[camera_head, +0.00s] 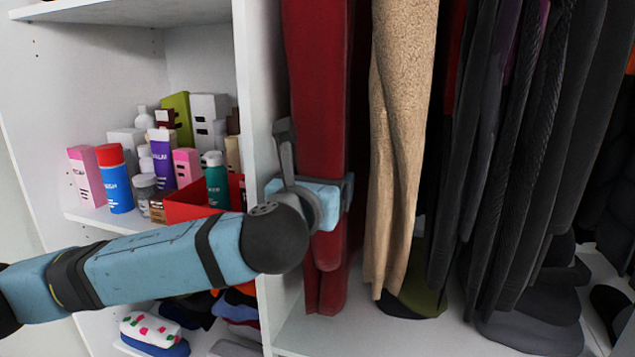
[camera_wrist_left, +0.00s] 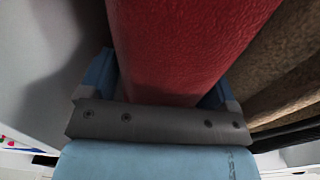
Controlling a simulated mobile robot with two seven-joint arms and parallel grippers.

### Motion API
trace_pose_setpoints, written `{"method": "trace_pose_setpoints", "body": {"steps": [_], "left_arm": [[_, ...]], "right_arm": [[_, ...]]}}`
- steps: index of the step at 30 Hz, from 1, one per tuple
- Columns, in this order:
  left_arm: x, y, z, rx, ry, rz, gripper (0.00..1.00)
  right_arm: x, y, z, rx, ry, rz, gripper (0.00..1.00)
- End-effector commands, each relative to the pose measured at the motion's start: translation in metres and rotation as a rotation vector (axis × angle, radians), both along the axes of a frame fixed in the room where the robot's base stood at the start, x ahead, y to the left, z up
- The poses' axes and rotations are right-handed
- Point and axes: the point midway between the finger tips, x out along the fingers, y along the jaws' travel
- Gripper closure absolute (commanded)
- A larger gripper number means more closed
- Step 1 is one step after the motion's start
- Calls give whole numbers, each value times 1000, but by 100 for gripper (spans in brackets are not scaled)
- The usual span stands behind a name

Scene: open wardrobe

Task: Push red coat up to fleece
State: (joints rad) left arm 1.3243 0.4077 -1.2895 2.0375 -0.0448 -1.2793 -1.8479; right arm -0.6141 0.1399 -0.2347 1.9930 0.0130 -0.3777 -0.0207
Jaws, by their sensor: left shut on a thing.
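The red coat (camera_head: 318,80) hangs at the left end of the hanging section, close to the white divider. The tan fleece (camera_head: 402,120) hangs to its right, with a dark narrow gap between them. My left gripper (camera_head: 338,190) is at the coat's lower half. In the left wrist view the red coat (camera_wrist_left: 190,50) fills the space between the fingers of my left gripper (camera_wrist_left: 155,90), which is shut on it. The fleece (camera_wrist_left: 280,65) shows to the right there, apart from the gripper. The fingertips are partly hidden by the coat. My right gripper is not in view.
A white divider (camera_head: 258,150) stands just left of the coat. Shelves left of it hold several bottles, boxes and a red bin (camera_head: 195,202). Dark garments (camera_head: 510,150) hang right of the fleece.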

Motion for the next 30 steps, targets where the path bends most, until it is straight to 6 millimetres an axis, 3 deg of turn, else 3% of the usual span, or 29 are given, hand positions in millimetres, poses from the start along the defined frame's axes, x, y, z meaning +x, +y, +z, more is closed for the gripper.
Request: {"method": "trace_pose_setpoints", "body": {"steps": [25,26,27,30], "left_arm": [[-9,-26,-1,8,-1,-3,75],[-8,-25,-1,8,-1,-3,12],[-8,-25,-1,8,-1,-3,3],[-8,-25,-1,6,-1,-2,0]], "right_arm": [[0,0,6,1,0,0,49],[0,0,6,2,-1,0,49],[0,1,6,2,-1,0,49],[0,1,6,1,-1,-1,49]]}}
